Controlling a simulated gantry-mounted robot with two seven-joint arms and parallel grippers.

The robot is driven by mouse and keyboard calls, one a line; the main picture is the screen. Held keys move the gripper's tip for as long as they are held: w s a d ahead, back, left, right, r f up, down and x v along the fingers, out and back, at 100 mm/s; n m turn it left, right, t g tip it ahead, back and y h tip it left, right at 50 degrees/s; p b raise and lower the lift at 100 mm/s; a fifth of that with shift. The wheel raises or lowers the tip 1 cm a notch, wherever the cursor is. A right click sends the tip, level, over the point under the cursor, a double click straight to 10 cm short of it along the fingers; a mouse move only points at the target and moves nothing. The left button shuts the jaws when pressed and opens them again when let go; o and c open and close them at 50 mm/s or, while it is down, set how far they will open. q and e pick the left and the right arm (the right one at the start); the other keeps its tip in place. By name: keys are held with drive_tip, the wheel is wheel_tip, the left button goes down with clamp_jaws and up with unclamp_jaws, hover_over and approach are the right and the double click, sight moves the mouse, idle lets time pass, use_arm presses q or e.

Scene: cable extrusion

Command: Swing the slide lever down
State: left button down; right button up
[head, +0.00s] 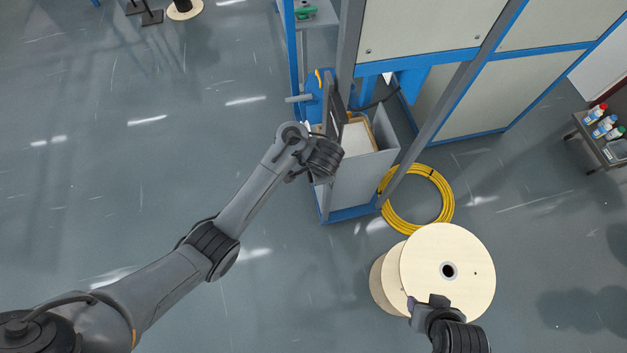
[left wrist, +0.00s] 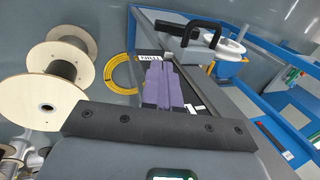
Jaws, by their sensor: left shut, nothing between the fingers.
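In the left wrist view the purple fingers of my left gripper (left wrist: 162,85) are together and empty, over a grey frame. A black handle (left wrist: 190,30), possibly the slide lever, stands beyond the fingertips, apart from them. In the head view my left arm reaches the blue and grey machine (head: 365,185), and its wrist hides the fingertips. A short grey bar (head: 298,98) sticks out left from the machine's blue part there; I cannot tell whether it is the same piece. My right gripper (head: 430,303) is over a wooden spool at the bottom, its jaw state unclear.
The large wooden spool (head: 470,250) stands on the floor at the lower right. A coil of yellow cable (head: 443,190) lies beside the machine. A grey upright post and tall blue-framed panels (head: 480,100) stand right of my left gripper.

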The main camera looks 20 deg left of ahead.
use_arm(q)
drive_tip(key=shift+b+x, duration=5.65)
drive_tip(key=shift+x, duration=2.75)
drive_tip(key=shift+w, duration=0.15)
drive_tip(key=shift+f, duration=0.15)
